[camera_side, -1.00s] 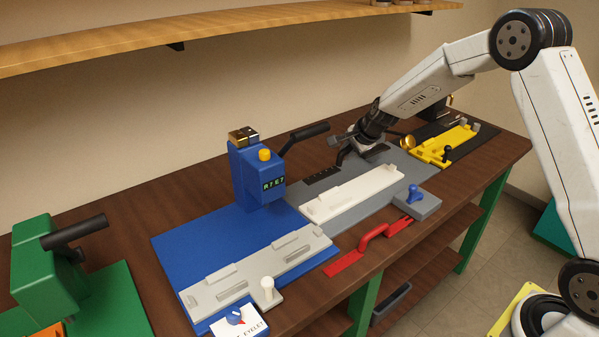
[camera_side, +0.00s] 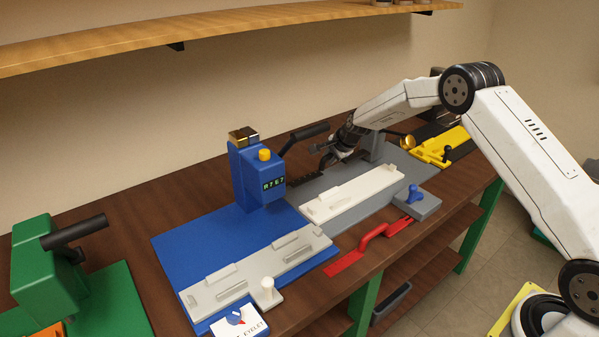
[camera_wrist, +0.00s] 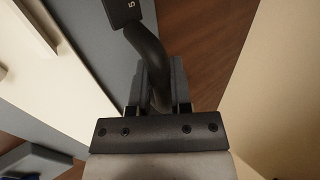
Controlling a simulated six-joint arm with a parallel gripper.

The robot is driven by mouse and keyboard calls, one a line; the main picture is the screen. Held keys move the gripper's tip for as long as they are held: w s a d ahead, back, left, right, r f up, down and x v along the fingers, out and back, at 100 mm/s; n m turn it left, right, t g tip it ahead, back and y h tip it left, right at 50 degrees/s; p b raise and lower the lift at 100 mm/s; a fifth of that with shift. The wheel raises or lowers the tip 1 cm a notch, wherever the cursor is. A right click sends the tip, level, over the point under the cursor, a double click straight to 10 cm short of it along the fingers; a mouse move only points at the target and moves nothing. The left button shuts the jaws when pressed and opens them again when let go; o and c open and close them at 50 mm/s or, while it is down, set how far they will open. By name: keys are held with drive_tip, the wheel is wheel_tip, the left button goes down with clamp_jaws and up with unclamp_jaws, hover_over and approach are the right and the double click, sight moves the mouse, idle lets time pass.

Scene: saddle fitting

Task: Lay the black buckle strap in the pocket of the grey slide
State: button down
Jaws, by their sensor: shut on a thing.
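The black buckle strap (camera_side: 305,174) is a long dark piece with a raised, curved handle, seen behind the white slide in the side view. My gripper (camera_side: 333,157) is shut on its handle. In the wrist view the curved black handle (camera_wrist: 147,50) runs between my two fingers (camera_wrist: 157,88), and a block marked 5 shows at the top edge. Whether the strap touches the plate below, I cannot tell. The grey slide (camera_side: 222,289), with raised blocks and a white knob, lies on the blue base at the front left, apart from my gripper.
A blue press (camera_side: 255,175) with a black lever stands between the strap and the grey slide. A white slide (camera_side: 362,191) lies on a grey plate. A red handled piece (camera_side: 372,238) lies at the front edge. A yellow fixture (camera_side: 440,148) is at right, a green press (camera_side: 50,265) at left.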

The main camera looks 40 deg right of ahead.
drive_tip(key=shift+w, duration=0.1)
drive_tip(key=shift+x, duration=0.9)
drive_tip(key=shift+d+f, duration=0.1)
drive_tip(key=shift+f, duration=1.1)
drive_tip(key=shift+f, duration=0.1)
drive_tip(key=c, duration=0.5)
unclamp_jaws()
drive_tip(key=shift+c, duration=0.2)
drive_tip(key=shift+f, duration=0.1)
drive_tip(key=v, duration=0.7)
drive_tip(key=shift+r, duration=0.4)
